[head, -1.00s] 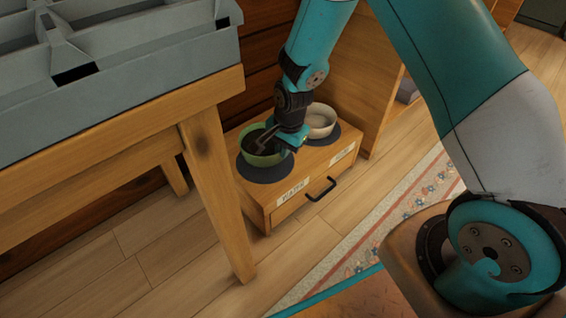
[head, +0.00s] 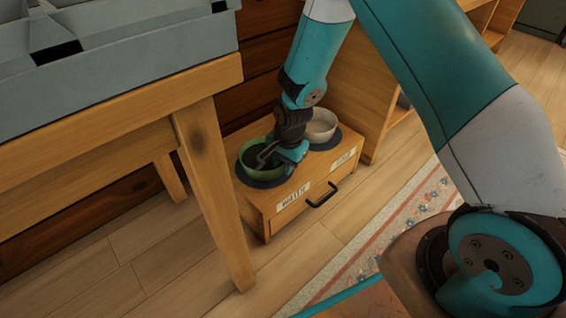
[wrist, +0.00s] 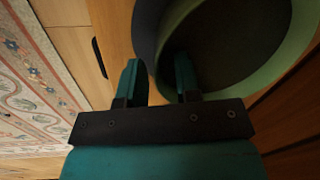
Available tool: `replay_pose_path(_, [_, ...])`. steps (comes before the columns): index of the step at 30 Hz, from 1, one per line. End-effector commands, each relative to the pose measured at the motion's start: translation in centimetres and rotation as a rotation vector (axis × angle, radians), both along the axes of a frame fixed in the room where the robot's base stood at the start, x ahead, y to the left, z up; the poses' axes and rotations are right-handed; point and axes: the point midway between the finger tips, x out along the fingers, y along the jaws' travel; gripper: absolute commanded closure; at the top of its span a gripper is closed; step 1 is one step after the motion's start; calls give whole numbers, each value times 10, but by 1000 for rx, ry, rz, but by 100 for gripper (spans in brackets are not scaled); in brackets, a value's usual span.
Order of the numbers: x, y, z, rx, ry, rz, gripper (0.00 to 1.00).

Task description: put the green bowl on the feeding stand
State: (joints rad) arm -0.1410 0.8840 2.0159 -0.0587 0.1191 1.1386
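The green bowl (head: 249,156) sits upright on the left dark round mat (head: 264,181) on top of the wooden feeding stand (head: 262,205). Its inside looks dark. My gripper (head: 277,154) is low at the bowl's right side, and the arm hides part of the rim. In the wrist view my gripper (wrist: 158,62) has its two fingers apart. One finger is over the inside of the green bowl (wrist: 288,58) and the other is outside it, with the bowl's near wall in the gap. A space shows between the fingers.
A pale bowl (head: 322,127) stands on the right mat. The stand's front has a dark drawer handle (head: 323,195). A wooden table (head: 205,160) with a grey tray (head: 130,45) is close on the left. A patterned rug (head: 400,225) lies at the right.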

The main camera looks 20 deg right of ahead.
Motion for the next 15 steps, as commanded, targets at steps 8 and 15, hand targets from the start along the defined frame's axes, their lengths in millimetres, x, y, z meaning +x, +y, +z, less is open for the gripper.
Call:
replay_pose_path(8, [-4,-3,45,1,-1,0,69])
replay_pose_path(15, [-10,-7,96,0,-1,0,69])
